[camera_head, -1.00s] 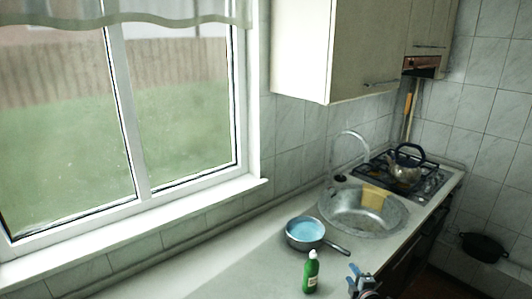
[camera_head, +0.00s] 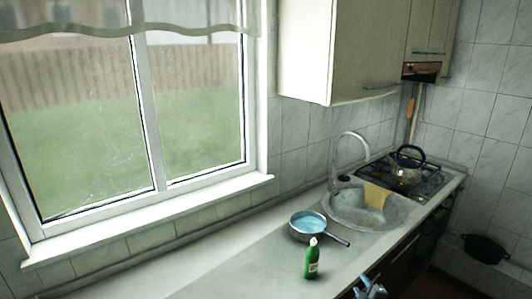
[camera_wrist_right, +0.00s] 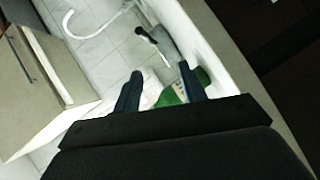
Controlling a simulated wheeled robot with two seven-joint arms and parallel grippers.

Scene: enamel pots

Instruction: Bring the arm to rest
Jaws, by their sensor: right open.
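My right gripper (camera_head: 370,287) is at the bottom edge of the head view, right of the green bottle (camera_head: 312,259) and near the counter's front edge. In the right wrist view its two blue fingers (camera_wrist_right: 160,88) are spread apart. The green bottle (camera_wrist_right: 190,88) shows beyond them and is partly hidden by a finger; it stands upright on the counter in the head view, apart from the gripper. My left gripper is not in view.
A pan with blue inside (camera_head: 307,223) sits on the counter (camera_head: 225,270) behind the bottle. The sink (camera_head: 350,210) with a yellow cloth (camera_head: 375,195) and tap lies right of it. A kettle (camera_head: 408,163) stands on the stove. The counter's left part is clear.

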